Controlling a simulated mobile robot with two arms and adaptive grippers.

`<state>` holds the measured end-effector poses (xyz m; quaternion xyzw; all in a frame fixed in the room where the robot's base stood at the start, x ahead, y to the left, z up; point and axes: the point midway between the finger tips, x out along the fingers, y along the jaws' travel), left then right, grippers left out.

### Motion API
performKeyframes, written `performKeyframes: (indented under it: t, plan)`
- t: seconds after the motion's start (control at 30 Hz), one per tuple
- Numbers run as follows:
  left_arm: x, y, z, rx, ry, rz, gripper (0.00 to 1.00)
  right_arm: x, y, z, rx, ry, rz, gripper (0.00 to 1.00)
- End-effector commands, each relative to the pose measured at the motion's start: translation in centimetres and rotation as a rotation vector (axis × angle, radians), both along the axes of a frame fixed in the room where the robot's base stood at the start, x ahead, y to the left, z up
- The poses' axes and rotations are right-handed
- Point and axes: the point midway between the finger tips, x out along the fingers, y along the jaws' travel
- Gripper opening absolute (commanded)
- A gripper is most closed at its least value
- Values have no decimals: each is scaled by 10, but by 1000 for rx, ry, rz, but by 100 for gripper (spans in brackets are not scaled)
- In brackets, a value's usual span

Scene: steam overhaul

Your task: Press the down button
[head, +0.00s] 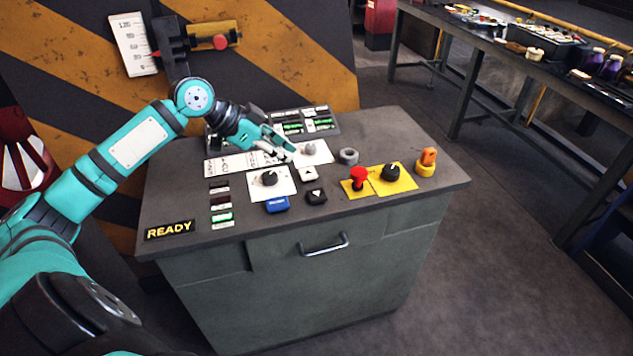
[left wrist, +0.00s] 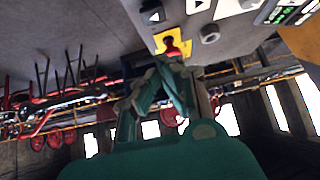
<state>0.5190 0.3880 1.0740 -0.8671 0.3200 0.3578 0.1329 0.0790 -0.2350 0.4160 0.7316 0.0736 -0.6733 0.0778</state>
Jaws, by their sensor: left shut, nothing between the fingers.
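A small black button (head: 316,196) with a white triangle sits on the console's top. A white button (head: 308,174) with a small dark mark sits just behind it. The marks are too small for me to tell for sure which one points down. My left gripper (head: 288,150) is shut and empty. It hangs above the console, behind and left of the white button, apart from both. In the left wrist view my gripper's fingers (left wrist: 170,66) are together. The black button (left wrist: 153,14) and the white button (left wrist: 198,5) show beyond them near the top edge. My right gripper is not in view.
A red mushroom button (head: 359,176) and a black knob (head: 390,172) stand on yellow plates to the right. A blue button (head: 277,204) and a dial (head: 269,178) are at left. A grey ring (head: 348,156) and an orange switch (head: 427,158) also stand up.

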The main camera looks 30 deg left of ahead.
Motion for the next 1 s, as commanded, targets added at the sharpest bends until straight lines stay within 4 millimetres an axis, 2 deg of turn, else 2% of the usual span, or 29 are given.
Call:
performKeyframes:
  t: [0.1, 0.27, 0.5, 0.67, 0.8, 1.0]
  plan:
    - [2, -1, -2, -2, 0, 1, 0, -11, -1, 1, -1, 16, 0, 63]
    - [11, -10, -13, -5, 0, 0, 0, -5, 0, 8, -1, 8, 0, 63]
    - [39, -34, -47, -6, 1, 0, 0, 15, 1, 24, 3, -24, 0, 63]
    - [56, -50, -71, -4, 2, -1, 0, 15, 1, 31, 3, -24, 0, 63]
    - [54, -46, -95, -1, 5, 2, 0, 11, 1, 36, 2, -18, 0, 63]
    - [54, -46, -110, 1, 2, 1, 0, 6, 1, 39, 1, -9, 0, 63]
